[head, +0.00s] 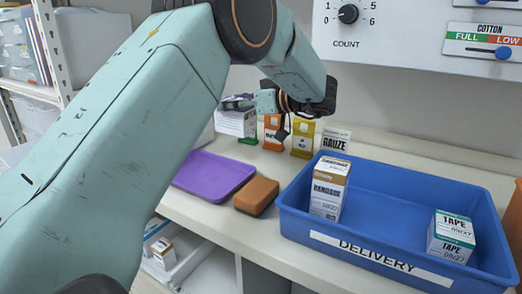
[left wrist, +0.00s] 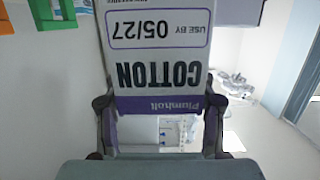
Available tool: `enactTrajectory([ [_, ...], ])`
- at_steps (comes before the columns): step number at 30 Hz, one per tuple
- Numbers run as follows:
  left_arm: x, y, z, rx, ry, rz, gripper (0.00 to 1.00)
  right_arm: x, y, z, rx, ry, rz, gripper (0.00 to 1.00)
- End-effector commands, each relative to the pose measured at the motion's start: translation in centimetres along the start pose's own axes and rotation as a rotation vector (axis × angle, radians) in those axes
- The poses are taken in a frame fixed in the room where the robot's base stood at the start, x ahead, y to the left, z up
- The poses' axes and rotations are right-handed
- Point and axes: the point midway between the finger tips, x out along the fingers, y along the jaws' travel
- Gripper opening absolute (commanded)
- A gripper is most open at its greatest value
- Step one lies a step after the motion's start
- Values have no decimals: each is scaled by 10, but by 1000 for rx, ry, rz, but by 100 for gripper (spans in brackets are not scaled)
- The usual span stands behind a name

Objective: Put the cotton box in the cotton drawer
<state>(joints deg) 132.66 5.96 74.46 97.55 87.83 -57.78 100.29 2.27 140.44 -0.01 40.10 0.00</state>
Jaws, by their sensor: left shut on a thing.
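The cotton box, white with a purple band and marked COTTON 05/27, fills the upper middle of the left wrist view (left wrist: 160,55). My left gripper (left wrist: 160,108) is shut on it, with one finger on each side. In the head view my left gripper (head: 248,102) is above the back of the counter, and the white box under it (head: 236,124) is partly hidden. An open white drawer (head: 180,265) with small boxes inside shows below the counter at lower left; I cannot read a cotton label on it. My right gripper is not in view.
A blue DELIVERY tray (head: 400,262) holds a bandage box (head: 329,188) and a tape box (head: 451,237). A purple tray (head: 212,175) and an orange-brown block (head: 257,196) lie on the counter. Coloured cards, including yellow (head: 302,140), stand along the wall.

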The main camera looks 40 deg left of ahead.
Motion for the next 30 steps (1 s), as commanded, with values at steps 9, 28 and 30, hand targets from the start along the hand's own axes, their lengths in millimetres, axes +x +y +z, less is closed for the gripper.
enactTrajectory([
  [9,8,-2,41,2,0,-1,24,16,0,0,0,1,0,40],
  [28,16,2,82,1,-1,0,24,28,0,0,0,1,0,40],
  [30,17,2,84,1,-1,0,24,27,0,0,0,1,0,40],
])
